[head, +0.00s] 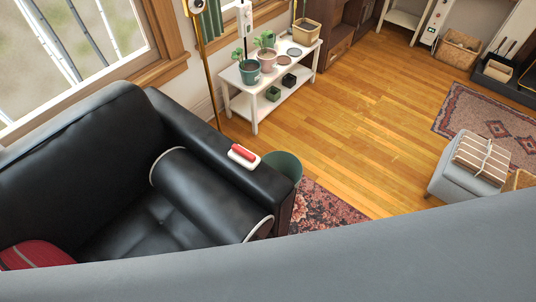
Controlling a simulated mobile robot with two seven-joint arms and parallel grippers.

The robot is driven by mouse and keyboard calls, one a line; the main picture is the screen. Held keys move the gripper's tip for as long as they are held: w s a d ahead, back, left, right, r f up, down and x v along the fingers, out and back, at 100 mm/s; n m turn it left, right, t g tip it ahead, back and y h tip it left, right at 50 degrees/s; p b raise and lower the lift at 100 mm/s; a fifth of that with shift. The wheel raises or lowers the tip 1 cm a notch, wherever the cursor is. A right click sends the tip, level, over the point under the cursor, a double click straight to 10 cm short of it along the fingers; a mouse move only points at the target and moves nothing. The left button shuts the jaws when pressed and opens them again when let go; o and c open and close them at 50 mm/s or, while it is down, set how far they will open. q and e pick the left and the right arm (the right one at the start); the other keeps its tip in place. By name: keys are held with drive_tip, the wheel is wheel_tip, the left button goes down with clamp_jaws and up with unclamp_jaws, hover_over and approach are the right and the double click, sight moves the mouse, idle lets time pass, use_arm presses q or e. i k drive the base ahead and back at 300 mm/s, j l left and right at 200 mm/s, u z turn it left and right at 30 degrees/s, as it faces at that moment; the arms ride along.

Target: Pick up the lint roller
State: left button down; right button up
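A small white object with a red part on top (243,154) lies on the armrest of the black sofa. It may be the lint roller, but it is too small to tell for certain. Nothing touches it from above. Neither my left nor my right gripper is in view.
The black leather sofa (75,150) holds a bolster (205,195) and a red cushion (35,254). A green bin (285,167) stands beside its armrest. A white plant bench (290,88) is behind. Open wooden floor (370,120) lies to the right. A grey surface blocks the bottom.

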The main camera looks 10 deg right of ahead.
sight(246, 159)
drive_tip(key=u, duration=1.45)
drive_tip(key=k+l, duration=0.15)
drive_tip(key=k, duration=0.3)
drive_tip(key=k+l, duration=0.2)
drive_tip(key=k, duration=0.25)
drive_tip(key=k+l, duration=0.15)
drive_tip(key=k, duration=0.25)
drive_tip(key=k+l, duration=0.2)
drive_tip(key=k, duration=0.25)
